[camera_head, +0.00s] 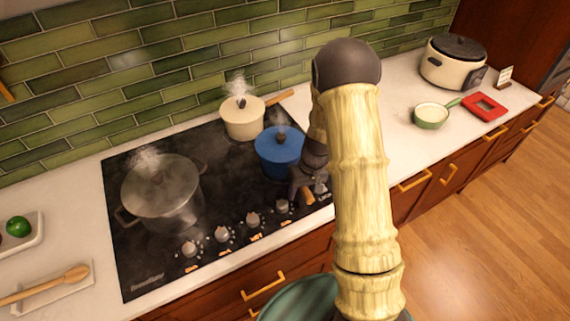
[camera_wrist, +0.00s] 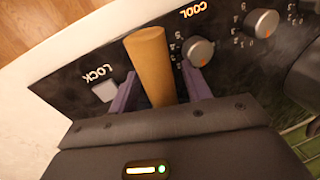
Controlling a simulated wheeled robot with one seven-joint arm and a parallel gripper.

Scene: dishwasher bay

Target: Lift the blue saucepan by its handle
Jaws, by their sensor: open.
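The blue saucepan (camera_head: 278,153) stands on the black cooktop (camera_head: 125,240), its lid on and faint steam above it. Its wooden handle (camera_head: 308,197) points toward the front edge and is partly hidden by my gripper (camera_head: 306,186). In the wrist view, the handle (camera_wrist: 150,62) lies between the two purple fingers of my gripper (camera_wrist: 160,92). The fingers are open, one on each side of the handle. Whether either finger touches it I cannot tell. The saucepan's body is not clearly shown in the wrist view.
A steaming cream pot (camera_head: 243,120) stands just behind the saucepan. A large steaming steel pot (camera_head: 163,195) stands at left. Control knobs (camera_head: 253,220) line the cooktop's front. A small green pan (camera_head: 431,115) and a rice cooker (camera_head: 452,65) are on the right counter.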

